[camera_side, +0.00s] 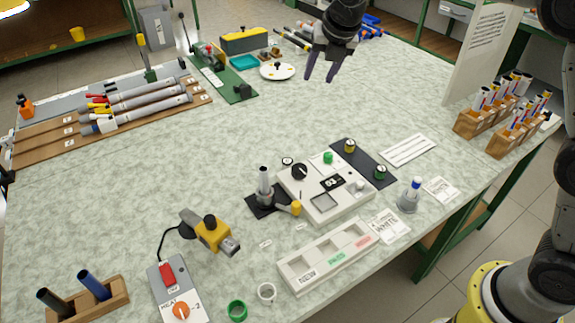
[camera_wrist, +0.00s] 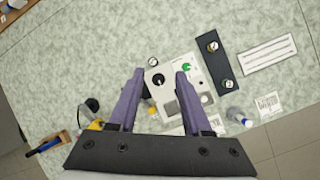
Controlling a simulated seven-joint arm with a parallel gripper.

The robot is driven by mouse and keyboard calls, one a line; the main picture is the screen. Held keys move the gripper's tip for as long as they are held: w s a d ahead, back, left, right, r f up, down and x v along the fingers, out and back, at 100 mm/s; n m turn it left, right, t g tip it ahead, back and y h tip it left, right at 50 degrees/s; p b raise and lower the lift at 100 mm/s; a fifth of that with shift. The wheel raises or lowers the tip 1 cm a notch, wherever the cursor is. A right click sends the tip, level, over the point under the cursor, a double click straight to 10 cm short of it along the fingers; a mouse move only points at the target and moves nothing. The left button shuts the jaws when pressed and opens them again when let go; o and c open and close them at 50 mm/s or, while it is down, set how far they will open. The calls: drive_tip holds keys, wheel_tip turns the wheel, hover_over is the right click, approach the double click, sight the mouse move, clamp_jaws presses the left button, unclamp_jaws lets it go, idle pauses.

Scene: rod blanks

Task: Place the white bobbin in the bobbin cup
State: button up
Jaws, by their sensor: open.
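My gripper (camera_side: 319,78) is open and empty, high above the back part of the table. In the wrist view its two purple fingers (camera_wrist: 160,75) are spread apart over the table. A small white ring-shaped piece (camera_side: 267,291), possibly the white bobbin, lies near the front edge, beside a green ring-shaped piece (camera_side: 237,310). I cannot tell for certain which thing is the bobbin cup. A white device (camera_side: 333,205) with a black knob stands mid-table and also shows in the wrist view (camera_wrist: 181,72). A clear cup (camera_side: 408,203) holding a blue-and-white piece stands to its right.
A sectioned white tray (camera_side: 292,273) lies in front of the device. A yellow-and-grey tool (camera_side: 210,231) stands left. Wooden racks (camera_side: 478,122) stand at right. The table between the device and the back is clear.

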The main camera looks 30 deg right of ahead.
drive_tip(key=w+a+f+n+g, duration=0.1)
drive_tip(key=w+a+f, duration=0.1)
drive_tip(key=f, duration=0.4)
drive_tip(key=w+a+f+g, duration=0.1)
drive_tip(key=w+a+f, duration=0.1)
drive_tip(key=f, duration=0.4)
approach(287, 161)
drive_tip(key=shift+n, duration=0.4)
drive_tip(key=shift+x, duration=4.3)
drive_tip(key=shift+c, duration=0.3)
clamp_jaws()
